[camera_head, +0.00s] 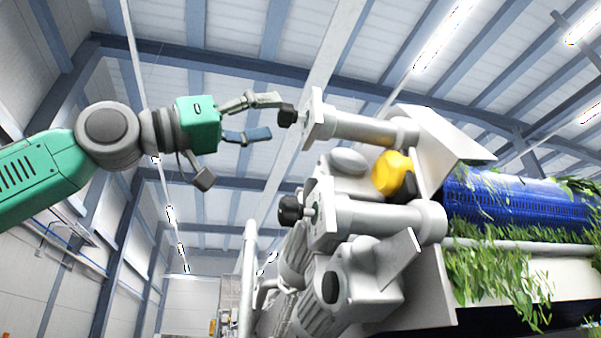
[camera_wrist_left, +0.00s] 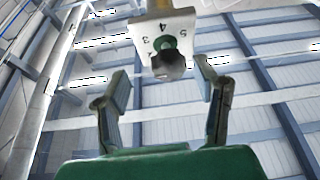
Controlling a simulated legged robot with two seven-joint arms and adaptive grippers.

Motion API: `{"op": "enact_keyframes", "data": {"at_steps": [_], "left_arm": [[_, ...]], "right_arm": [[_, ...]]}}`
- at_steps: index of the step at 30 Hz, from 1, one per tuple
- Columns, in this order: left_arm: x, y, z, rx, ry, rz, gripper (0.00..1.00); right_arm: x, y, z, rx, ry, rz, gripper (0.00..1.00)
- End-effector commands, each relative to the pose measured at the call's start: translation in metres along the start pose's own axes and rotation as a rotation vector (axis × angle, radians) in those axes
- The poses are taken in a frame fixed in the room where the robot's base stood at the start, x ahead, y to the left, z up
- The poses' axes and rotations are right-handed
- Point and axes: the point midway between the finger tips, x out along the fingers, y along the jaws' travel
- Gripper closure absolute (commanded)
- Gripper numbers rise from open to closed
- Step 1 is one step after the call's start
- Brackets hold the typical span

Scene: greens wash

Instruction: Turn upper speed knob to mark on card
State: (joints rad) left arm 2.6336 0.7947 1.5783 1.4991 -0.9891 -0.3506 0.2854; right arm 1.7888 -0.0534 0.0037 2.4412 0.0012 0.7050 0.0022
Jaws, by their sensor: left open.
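The upper speed knob (camera_head: 287,115) is a small dark knob on the end of the upper grey cylinder, in front of a pale plate (camera_head: 315,118). In the left wrist view the knob (camera_wrist_left: 169,67) looks dark and round, with a green ring above it. Behind it is the white card (camera_wrist_left: 180,22) with the numbers 3, 4 and 5. My left gripper (camera_head: 264,117) is open, its fingertips just left of the knob and apart from it. In the wrist view the fingers stand on either side of the knob. Any pointer mark is too small to tell. My right gripper is not in view.
A lower dark knob (camera_head: 290,210) sits on a second grey cylinder (camera_head: 375,216) below. A yellow part (camera_head: 393,174) lies between the cylinders. A blue belt (camera_head: 520,200) with leafy greens (camera_head: 500,265) runs at the right. The space around my left arm is clear.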

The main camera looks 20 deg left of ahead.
Motion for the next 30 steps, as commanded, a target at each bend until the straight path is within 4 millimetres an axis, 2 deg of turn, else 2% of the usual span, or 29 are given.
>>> {"op": "enact_keyframes", "data": {"at_steps": [3, 12, 16, 21, 22, 24, 26, 30], "left_arm": [[0.021, -0.003, -0.004, -0.003, 0.003, -0.002, 0.45], [0.068, 0.009, 0.003, 0.002, -0.005, 0.002, 0.45], [0.078, 0.012, 0.007, 0.006, -0.011, 0.002, 0.45], [0.078, 0.009, 0.01, 0.004, -0.014, 0.002, 0.45], [0.077, 0.009, 0.009, 0.003, -0.013, 0.001, 0.48], [0.073, 0.007, 0.007, 0.001, -0.01, 0.001, 0.73], [0.068, 0.005, 0.005, 0.0, -0.007, 0.002, 0.92], [0.063, 0.004, 0.002, -0.001, -0.003, 0.001, 0.97]], "right_arm": [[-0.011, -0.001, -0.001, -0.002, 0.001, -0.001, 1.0], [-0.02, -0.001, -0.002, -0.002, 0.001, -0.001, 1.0], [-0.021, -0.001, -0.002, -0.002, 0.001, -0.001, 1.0], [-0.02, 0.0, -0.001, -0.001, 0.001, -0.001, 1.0], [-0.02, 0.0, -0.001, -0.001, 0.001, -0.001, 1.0], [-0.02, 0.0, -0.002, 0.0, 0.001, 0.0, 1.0], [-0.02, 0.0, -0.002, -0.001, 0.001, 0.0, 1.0], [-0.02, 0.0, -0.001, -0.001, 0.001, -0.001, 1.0]]}}
